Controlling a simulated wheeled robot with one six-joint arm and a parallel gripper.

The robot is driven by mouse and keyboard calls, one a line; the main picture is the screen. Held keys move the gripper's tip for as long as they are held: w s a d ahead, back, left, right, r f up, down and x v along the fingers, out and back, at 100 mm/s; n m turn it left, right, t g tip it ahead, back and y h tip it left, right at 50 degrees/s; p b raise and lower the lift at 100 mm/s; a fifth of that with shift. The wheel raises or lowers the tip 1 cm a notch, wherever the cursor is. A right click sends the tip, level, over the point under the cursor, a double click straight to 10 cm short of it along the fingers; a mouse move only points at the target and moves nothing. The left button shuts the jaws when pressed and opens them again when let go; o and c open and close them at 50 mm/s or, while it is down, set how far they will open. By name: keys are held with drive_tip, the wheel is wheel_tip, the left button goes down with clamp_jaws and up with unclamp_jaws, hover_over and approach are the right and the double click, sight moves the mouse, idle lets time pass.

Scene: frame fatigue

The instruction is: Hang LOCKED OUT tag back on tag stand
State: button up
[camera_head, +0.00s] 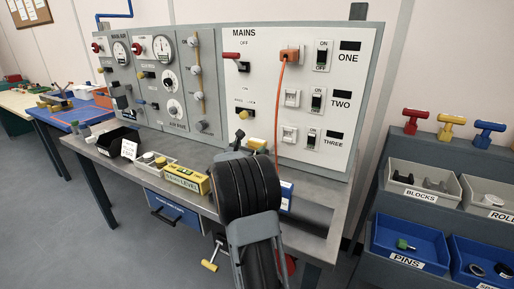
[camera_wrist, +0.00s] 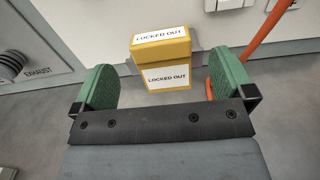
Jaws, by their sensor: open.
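A yellow block (camera_wrist: 163,62) stands on the grey bench top in the wrist view. It carries a white LOCKED OUT label on its top and another on its front; I cannot tell if it is the tag, the stand or both. My gripper (camera_wrist: 160,75) is open, its green fingers to the left and right of the block, with visible gaps on both sides. The block appears beyond or between the fingertips and is not gripped. In the head view my arm hides most of the gripper and the bench there. No separate tag or stand is clearly visible.
The control panel (camera_head: 310,80) rises close behind the block. An orange cable (camera_head: 279,105) hangs from it, also passing behind the right finger in the wrist view (camera_wrist: 262,38). A yellow LEVEL box (camera_head: 187,180) and a black bin (camera_head: 118,137) stand left on the bench.

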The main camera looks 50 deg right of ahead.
sight(257, 140)
drive_tip(key=shift+p+x, duration=0.5)
drive_tip(key=shift+x, duration=2.95)
drive_tip(key=shift+c, duration=0.2)
drive_tip(key=c, duration=0.8)
drive_tip(key=shift+w+r, duration=0.1)
drive_tip(key=shift+r, duration=0.65)
drive_tip(key=s+r, duration=0.3)
drive_tip(key=s, duration=0.1)
drive_tip(key=s+a+r, duration=0.1)
drive_tip(key=s+r, duration=0.3)
drive_tip(key=s, duration=0.1)
drive_tip(key=s+r+b, duration=0.1)
drive_tip(key=s+r, duration=0.3)
drive_tip(key=s, duration=0.1)
drive_tip(key=shift+a+r, duration=0.2)
drive_tip(key=shift+a, duration=0.15)
